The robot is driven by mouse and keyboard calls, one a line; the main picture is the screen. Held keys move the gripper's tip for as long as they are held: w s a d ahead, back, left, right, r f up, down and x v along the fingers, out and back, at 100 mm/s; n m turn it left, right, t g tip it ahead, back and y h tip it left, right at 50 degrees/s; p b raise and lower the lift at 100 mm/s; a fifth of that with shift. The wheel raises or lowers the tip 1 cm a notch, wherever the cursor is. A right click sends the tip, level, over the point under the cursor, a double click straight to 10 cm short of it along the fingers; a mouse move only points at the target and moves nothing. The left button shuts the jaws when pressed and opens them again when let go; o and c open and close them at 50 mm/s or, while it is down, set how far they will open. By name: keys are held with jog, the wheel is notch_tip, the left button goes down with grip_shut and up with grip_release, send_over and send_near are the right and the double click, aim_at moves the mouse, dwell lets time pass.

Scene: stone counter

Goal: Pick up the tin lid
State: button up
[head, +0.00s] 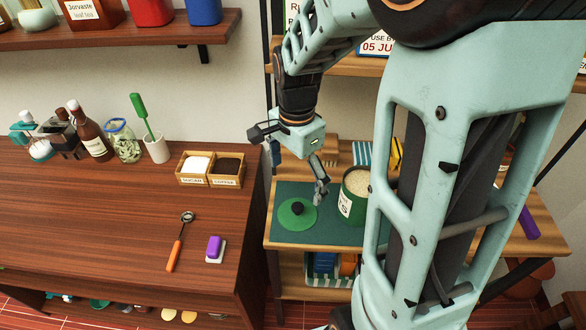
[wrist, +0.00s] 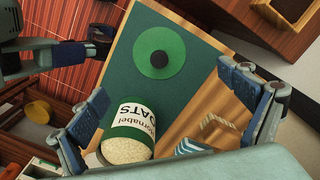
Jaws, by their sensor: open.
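The tin lid (head: 291,218) is a flat green disc with a dark knob. It lies on the dark green mat (head: 333,230) on the wooden shelf unit. In the wrist view the lid (wrist: 150,57) is near the top middle, lying flat, beyond my fingertips. My gripper (head: 319,180) is open and empty, above the mat and to the upper right of the lid. In the wrist view the fingers of my gripper (wrist: 172,88) are spread wide. The open oats tin (head: 352,196), full of pale oats, stands right of the lid; it also shows in the wrist view (wrist: 131,120).
A wooden counter (head: 120,220) stands to the left, with a purple sponge (head: 214,247), an orange-handled spoon (head: 176,250), and a two-part wooden box (head: 209,182). A blue-and-white striped item (head: 362,153) is behind the tin. The mat around the lid is clear.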

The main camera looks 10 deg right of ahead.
aim_at(298, 206)
notch_tip(298, 206, down, 5)
jog(key=shift+f, duration=0.2)
jog(key=shift+d+f, duration=0.2)
jog(key=shift+f, duration=2.5)
jog(key=shift+s, duration=0.15)
grip_shut()
